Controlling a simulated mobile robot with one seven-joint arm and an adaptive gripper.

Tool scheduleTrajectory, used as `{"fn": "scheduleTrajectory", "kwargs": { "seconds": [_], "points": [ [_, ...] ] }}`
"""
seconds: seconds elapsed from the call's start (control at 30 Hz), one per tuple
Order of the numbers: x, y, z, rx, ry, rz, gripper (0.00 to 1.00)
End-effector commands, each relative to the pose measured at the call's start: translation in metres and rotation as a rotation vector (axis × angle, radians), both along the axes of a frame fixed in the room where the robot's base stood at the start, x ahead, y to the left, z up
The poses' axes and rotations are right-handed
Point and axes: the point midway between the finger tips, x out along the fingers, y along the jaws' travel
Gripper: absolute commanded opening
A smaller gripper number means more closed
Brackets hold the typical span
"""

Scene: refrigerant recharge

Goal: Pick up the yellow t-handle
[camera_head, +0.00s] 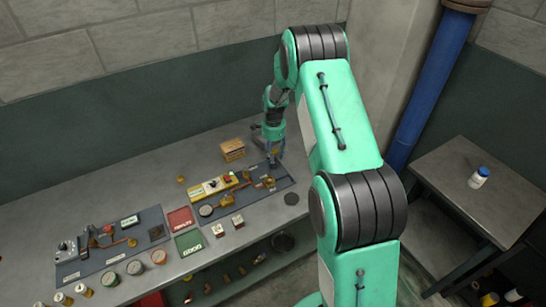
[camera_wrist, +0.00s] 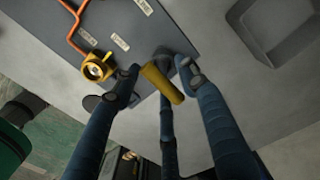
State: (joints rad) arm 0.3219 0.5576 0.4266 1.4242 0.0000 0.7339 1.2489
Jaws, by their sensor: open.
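The yellow t-handle (camera_wrist: 161,83) shows in the wrist view as a short yellow bar lying slantwise near the edge of a grey-blue board (camera_wrist: 130,50). My gripper (camera_wrist: 158,80) is open, with its dark blue fingers spread around the bar. One finger is left of the bar, one is right of it, and a third is behind it. I cannot tell whether any finger touches the bar. In the head view my gripper (camera_head: 273,162) is low over the back right end of the board (camera_head: 245,205). I cannot make out the t-handle there.
A brass fitting (camera_wrist: 97,67) with an orange pipe (camera_wrist: 76,22) is left of my fingers. A recessed grey tray (camera_wrist: 282,28) lies to the right. A cardboard box (camera_head: 232,150), a red tray (camera_head: 181,220) and a green tray (camera_head: 189,242) are on the bench.

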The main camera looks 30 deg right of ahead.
Motion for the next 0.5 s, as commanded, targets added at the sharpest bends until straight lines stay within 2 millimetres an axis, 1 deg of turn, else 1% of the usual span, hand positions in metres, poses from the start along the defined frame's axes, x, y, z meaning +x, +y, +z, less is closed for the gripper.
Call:
{"fn": "scheduleTrajectory", "kwargs": {
  "seconds": [0.47, 0.5],
  "points": [
    [0.0002, -0.0001, 0.0006, 0.000, -0.001, 0.000, 0.43],
    [0.0002, -0.0001, 0.0006, 0.000, -0.001, 0.000, 0.37]
  ]
}}
